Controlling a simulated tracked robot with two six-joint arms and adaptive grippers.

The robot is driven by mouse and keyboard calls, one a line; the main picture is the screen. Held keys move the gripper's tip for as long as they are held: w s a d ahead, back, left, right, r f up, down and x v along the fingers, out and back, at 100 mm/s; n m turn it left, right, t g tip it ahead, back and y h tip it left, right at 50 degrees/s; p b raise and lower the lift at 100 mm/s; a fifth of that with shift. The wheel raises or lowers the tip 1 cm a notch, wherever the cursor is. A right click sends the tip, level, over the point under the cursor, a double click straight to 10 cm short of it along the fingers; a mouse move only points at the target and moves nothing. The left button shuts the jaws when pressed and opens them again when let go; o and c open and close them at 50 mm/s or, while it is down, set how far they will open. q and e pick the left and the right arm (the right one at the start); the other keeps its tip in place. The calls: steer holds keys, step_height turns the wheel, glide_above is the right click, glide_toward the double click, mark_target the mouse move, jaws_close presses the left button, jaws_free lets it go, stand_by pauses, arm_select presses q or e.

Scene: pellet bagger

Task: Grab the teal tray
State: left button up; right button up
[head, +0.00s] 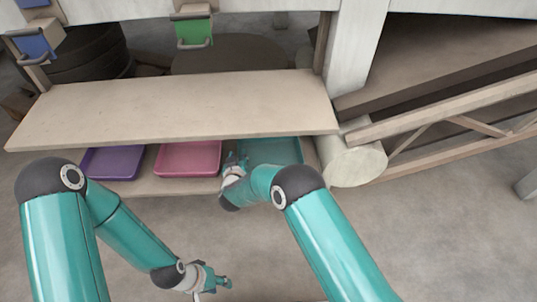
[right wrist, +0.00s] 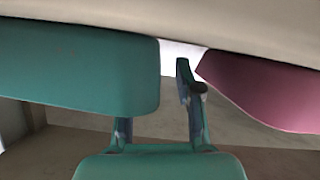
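The teal tray (head: 275,151) sits at the right end of a row of trays on a low shelf, partly covered by the board above. My right gripper (head: 236,160) is at its left end, between it and the pink tray (head: 188,158). In the right wrist view, the teal tray (right wrist: 80,65) hides the upper part of one finger. The other finger stands in the gap beside the tray's end, apart from it. The right gripper (right wrist: 155,95) is open. My left gripper (head: 213,284) is low over the floor, away from the trays; its fingers are too small to read.
A purple tray (head: 112,162) is at the row's left. A wide beige board (head: 180,108) overhangs the trays closely. A pale round post end (head: 358,165) stands just right of the teal tray. The floor (head: 430,230) in front is clear.

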steer(key=shift+d+r, duration=0.1)
steer(key=shift+w, duration=0.1)
jaws_close()
steer(key=shift+r, duration=0.1)
